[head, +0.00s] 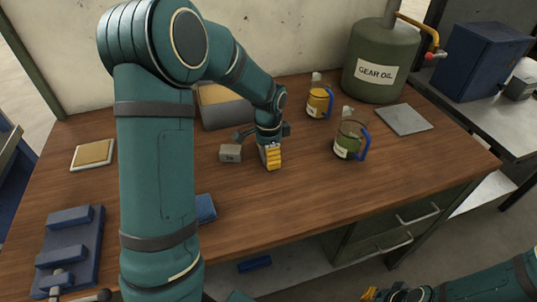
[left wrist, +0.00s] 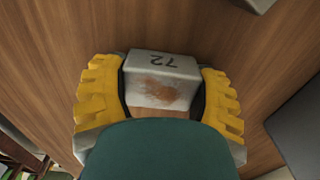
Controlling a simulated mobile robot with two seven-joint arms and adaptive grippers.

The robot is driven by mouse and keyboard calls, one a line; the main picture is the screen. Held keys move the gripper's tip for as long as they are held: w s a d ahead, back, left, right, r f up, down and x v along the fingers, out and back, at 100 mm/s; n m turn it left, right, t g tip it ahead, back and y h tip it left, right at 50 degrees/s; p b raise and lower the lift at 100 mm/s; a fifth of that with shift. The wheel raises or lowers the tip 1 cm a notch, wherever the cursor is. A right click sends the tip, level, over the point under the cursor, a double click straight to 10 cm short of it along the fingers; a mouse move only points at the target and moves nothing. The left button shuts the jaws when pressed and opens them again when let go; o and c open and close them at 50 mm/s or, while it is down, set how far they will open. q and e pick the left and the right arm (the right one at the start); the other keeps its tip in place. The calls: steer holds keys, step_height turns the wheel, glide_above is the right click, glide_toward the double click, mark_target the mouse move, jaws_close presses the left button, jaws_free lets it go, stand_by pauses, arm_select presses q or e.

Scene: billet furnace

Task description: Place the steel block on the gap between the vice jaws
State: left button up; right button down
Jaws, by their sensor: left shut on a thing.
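My left gripper (head: 270,156) is over the middle of the wooden table. In the left wrist view, its yellow fingers (left wrist: 160,95) are shut on a grey steel block (left wrist: 160,80) marked 72, with a rusty patch. In the head view the fingers hide that block, and I cannot tell whether it touches the table. A second grey block (head: 230,153) with a dark marking stands just left of the gripper. The blue vice (head: 84,250) lies at the table's left front, with two raised jaws and a gap between them. My right gripper (head: 385,294) is at the bottom edge, partly cut off.
A gear oil drum (head: 381,65) stands behind. A tan-topped pad (head: 93,154) lies left. My left arm hides part of a blue object (head: 206,208).

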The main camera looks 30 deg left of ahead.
arm_select(q)
step_height(320, 180, up, 10)
steer(key=shift+f+p, duration=0.2)
steer(key=shift+p, duration=1.05)
steer(key=shift+r, duration=0.25)
steer(key=shift+s, duration=0.1)
